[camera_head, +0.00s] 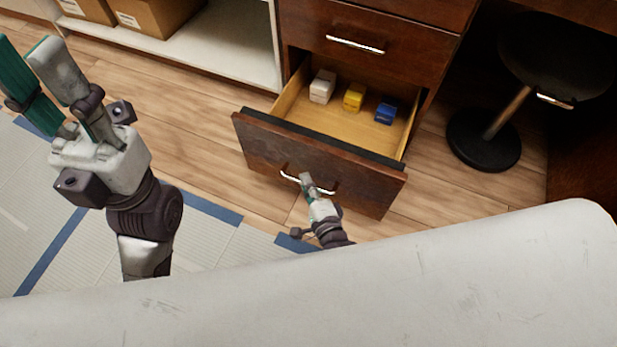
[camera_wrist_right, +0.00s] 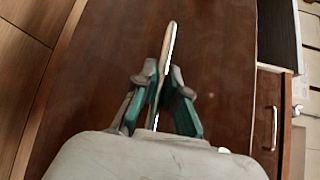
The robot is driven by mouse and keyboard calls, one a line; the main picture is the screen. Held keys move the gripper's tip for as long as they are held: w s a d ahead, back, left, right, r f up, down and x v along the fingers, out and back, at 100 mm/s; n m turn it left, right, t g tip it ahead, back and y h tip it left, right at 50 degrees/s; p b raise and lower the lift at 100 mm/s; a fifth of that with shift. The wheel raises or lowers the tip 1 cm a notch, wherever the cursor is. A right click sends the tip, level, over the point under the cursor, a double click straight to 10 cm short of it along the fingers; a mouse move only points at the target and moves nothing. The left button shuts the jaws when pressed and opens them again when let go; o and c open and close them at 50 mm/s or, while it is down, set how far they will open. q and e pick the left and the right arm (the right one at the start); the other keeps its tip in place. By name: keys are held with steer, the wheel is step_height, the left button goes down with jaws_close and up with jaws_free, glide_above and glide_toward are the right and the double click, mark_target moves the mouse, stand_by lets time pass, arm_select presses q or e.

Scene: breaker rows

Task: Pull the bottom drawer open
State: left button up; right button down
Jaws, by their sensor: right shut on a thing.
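The bottom drawer (camera_head: 310,162) of the dark wood cabinet stands well out, its pale inside showing. Its silver bar handle (camera_head: 289,177) is on the front panel. My right gripper (camera_head: 306,182) is shut on the handle near its middle. In the right wrist view the handle (camera_wrist_right: 168,48) passes between the teal finger pads, against the brown drawer front (camera_wrist_right: 100,70). My left gripper (camera_head: 38,88) is raised at the left, away from the drawer, with its fingers apart and nothing between them.
The drawer holds a white box (camera_head: 322,86), a yellow box (camera_head: 354,97) and a blue box (camera_head: 385,111). A closed drawer (camera_head: 400,50) is above. A black stool (camera_head: 484,140) stands right. A white shelf (camera_head: 225,50) with cardboard boxes (camera_head: 155,14) is at the back left.

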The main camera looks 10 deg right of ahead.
steer(key=c, duration=1.2)
jaws_free()
steer(key=v, duration=1.2)
steer(key=shift+a, duration=0.1)
